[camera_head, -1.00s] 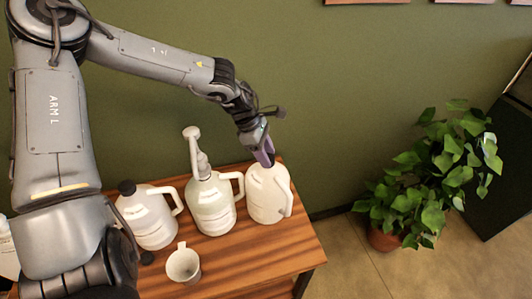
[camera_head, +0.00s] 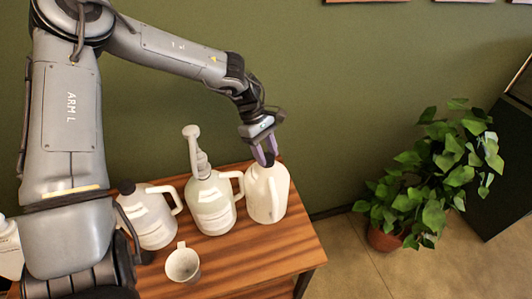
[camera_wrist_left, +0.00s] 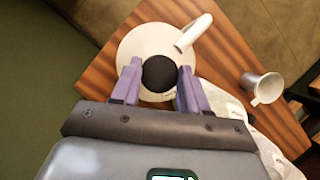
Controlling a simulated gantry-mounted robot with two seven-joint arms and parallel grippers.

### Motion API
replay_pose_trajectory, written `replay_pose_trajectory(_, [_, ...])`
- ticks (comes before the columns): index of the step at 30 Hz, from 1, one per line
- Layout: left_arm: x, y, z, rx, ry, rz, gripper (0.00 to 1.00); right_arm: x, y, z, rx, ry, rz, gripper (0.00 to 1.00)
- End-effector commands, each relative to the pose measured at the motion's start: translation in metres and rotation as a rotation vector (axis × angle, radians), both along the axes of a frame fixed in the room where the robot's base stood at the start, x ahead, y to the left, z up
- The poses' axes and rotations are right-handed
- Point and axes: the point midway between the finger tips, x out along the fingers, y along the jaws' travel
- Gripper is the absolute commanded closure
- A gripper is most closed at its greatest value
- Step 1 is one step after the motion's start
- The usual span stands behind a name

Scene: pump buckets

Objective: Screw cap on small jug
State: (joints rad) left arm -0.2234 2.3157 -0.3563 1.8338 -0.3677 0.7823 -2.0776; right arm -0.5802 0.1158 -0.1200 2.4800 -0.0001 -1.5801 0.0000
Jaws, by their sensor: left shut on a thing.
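A white jug (camera_head: 280,196) with a side handle stands upright at the right back of the wooden table. My left gripper (camera_head: 265,158) is over its top, pointing down. In the left wrist view, its two purple fingers (camera_wrist_left: 159,90) are shut on a round black cap (camera_wrist_left: 159,73), one on each side. The cap is over the middle of the jug (camera_wrist_left: 135,48), at its neck. The fingers hide the cap in the head view, and I cannot tell how far it is seated. My right gripper is not in view.
A pump bottle (camera_head: 211,207) stands close left of the jug, its spout rising near my arm. Left of it is another jug (camera_head: 150,222) with a dark cap. A white cup (camera_head: 182,264) stands in front. The table's (camera_head: 275,250) right front is bare. A potted plant (camera_head: 430,180) stands on the floor.

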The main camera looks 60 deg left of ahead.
Motion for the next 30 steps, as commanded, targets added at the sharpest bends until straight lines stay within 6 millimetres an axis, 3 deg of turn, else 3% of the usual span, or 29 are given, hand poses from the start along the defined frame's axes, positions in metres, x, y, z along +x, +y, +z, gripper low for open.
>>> replay_pose_trajectory(6, [0.000, 0.001, -0.002, 0.006, 0.011, -0.421, 0.92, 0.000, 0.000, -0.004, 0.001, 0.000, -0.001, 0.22])
replay_pose_trajectory(7, [0.000, 0.000, -0.001, 0.002, 0.008, -0.454, 0.54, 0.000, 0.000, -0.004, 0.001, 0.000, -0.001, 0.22])
replay_pose_trajectory(13, [0.000, 0.000, 0.000, -0.001, 0.000, -0.438, 0.26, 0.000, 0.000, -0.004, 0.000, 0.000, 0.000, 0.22])
replay_pose_trajectory(23, [0.000, 0.001, 0.002, 0.000, -0.001, -0.435, 0.26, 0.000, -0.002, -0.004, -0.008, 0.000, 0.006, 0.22])
replay_pose_trajectory(30, [0.001, 0.011, 0.026, 0.004, -0.003, -0.433, 0.26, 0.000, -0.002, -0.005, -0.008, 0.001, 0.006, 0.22])
